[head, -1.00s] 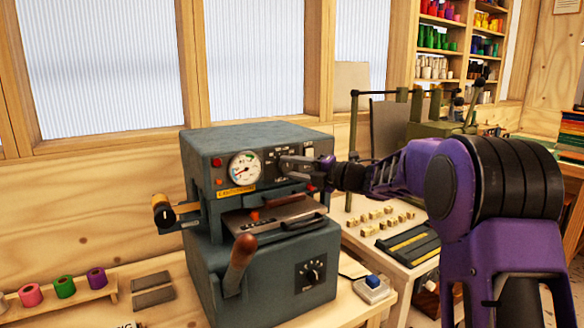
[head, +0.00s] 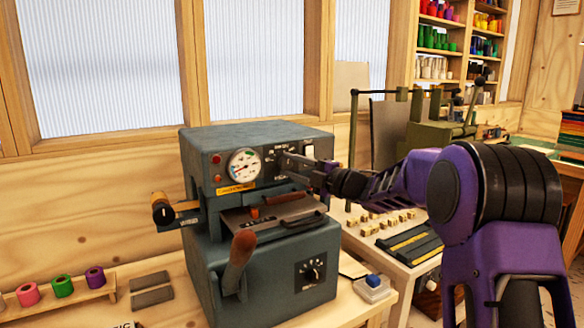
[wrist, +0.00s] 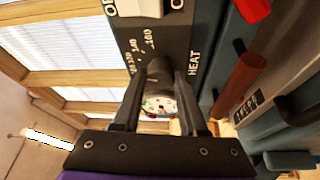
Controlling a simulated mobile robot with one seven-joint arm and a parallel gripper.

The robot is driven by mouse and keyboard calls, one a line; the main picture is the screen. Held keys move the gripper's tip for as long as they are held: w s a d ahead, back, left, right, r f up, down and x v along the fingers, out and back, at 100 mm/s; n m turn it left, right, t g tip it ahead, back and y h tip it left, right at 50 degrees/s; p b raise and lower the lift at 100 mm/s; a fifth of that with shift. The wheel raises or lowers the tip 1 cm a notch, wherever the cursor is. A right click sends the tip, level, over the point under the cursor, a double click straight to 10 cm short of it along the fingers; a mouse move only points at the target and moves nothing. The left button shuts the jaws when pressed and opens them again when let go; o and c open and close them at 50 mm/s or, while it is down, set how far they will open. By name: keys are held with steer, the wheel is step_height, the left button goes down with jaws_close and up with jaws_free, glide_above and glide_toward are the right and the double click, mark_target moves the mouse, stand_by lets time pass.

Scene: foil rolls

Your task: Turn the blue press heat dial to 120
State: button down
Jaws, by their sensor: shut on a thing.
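The blue-grey press (head: 262,262) stands on the bench in the head view, with a white gauge (head: 244,167) on its upper front. In the wrist view the panel is marked HEAT, with numbers including 100 printed around the dark dial (wrist: 170,62). My gripper (wrist: 170,70) is shut on this dial, one finger on each side. The dial's pointer and the number it points to cannot be made out.
A brown-handled lever (head: 239,262) sticks out at the press's front, below a flat plate (head: 275,213). A second dial (head: 312,272) is on the lower front. A white switch (wrist: 138,6) is near the heat dial. Foil rolls (head: 63,286) stand at left.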

steer(key=shift+c, duration=2.2)
jaws_free()
steer(key=shift+d, duration=0.1)
steer(key=b+v, duration=0.1)
steer(key=v, duration=1.6)
steer(key=shift+s+d, duration=0.1)
